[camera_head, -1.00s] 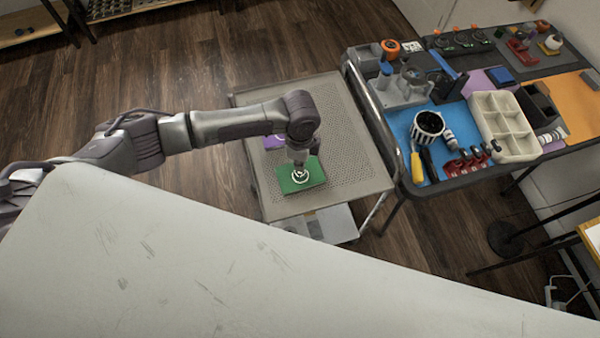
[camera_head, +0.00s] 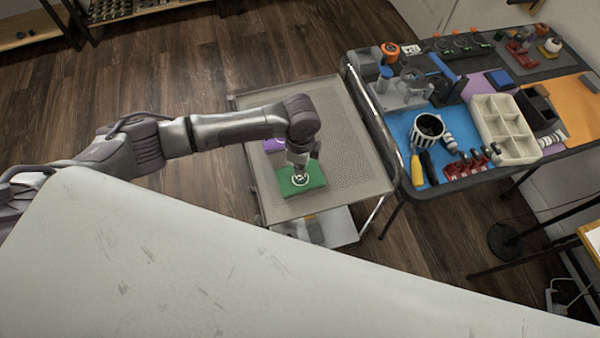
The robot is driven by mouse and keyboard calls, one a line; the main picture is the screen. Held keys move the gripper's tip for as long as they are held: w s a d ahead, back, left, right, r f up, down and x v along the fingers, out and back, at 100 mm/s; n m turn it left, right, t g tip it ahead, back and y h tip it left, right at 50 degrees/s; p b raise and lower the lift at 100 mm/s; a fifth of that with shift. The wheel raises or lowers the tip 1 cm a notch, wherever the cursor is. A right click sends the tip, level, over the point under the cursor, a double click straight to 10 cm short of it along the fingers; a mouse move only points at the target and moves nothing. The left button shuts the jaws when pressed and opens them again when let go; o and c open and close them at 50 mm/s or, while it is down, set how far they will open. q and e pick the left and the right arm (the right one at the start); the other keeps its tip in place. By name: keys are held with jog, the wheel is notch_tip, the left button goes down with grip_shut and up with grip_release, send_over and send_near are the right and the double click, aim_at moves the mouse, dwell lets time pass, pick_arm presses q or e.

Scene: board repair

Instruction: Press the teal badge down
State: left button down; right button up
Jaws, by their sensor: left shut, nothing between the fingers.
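A green square piece (camera_head: 289,189) with a white ring emblem lies flat on the perforated top of a grey cart; it is the nearest match to the teal badge. My left gripper (camera_head: 299,164) points down over its far part, fingers shut and empty. The fingertips are small here, and I cannot tell whether they touch the piece. A purple piece (camera_head: 273,145) lies just behind it, partly hidden by my left arm. My right gripper is out of view.
The cart top (camera_head: 350,170) is clear right of the green piece. A workbench beside it holds a white compartment tray (camera_head: 503,128), a striped cup (camera_head: 427,128) and several tools. A large pale scratched surface (camera_head: 150,260) fills the foreground.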

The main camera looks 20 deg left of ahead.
pick_arm(q)
jog(key=shift+f, duration=0.1)
dwell(0.4)
jog(key=shift+f+b, duration=0.5)
jog(key=shift+f, duration=0.5)
jog(key=shift+f, duration=0.25)
dwell(0.7)
jog(key=shift+r, duration=0.1)
notch_tip(320, 180, up, 8)
jog(key=p, duration=0.8)
jog(key=shift+p, duration=0.3)
jog(key=shift+s, duration=0.1)
